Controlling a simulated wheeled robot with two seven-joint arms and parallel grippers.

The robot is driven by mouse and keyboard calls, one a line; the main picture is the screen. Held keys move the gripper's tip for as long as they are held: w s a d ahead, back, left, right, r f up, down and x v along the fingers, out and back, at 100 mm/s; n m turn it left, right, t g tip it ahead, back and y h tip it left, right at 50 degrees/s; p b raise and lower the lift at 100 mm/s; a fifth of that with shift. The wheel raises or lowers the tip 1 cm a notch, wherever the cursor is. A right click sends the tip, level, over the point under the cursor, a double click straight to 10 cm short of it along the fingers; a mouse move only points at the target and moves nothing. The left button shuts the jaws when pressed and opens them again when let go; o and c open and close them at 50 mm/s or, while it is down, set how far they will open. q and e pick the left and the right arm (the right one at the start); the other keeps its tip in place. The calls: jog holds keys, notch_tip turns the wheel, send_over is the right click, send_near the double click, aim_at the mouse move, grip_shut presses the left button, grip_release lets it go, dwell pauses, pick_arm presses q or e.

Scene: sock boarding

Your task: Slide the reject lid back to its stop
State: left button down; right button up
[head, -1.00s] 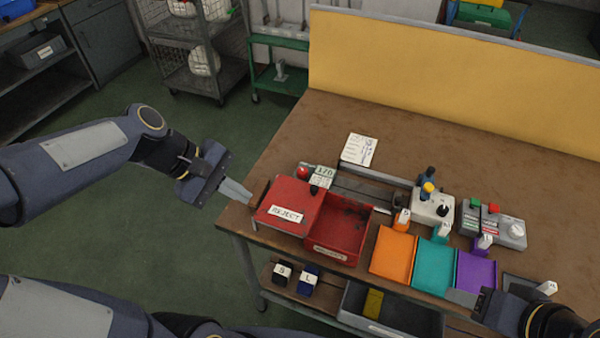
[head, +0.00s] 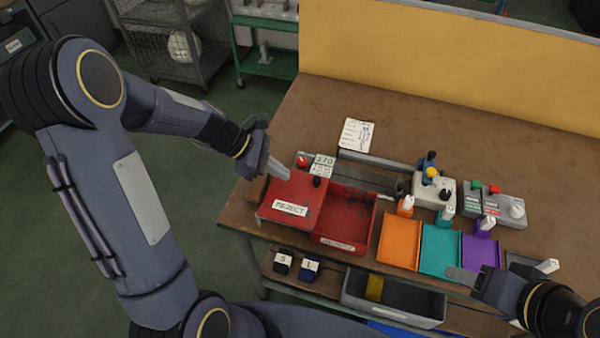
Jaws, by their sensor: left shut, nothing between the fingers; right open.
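The red lid (head: 296,191), labelled REJECT, lies over the left part of the red reject bin (head: 359,233). The bin's right part is uncovered, and its dark inside shows. A small black knob (head: 317,182) shows at the lid's back right corner. My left gripper (head: 281,173) is shut and empty, its fingertips at the lid's back left edge in the head view. I cannot tell whether they touch it. My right gripper (head: 458,274) is open and empty in front of the teal and purple trays.
Orange (head: 399,240), teal (head: 440,248) and purple (head: 481,251) trays stand right of the bin. A counter display (head: 323,161) and a red button (head: 302,161) sit behind the lid. A control box (head: 434,193) stands further right. The bench's back is mostly clear.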

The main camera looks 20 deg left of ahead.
aim_at(314, 184)
pick_arm(q)
jog(key=d, duration=0.3)
jog(key=w+d, duration=0.1)
jog(key=shift+d+f+p, duration=0.35)
jog(key=shift+d+f, duration=0.05)
jog(key=d, duration=1.3)
jog(key=shift+s+d, duration=0.15)
jog(key=shift+s, duration=0.2)
jog(key=shift+d, duration=0.1)
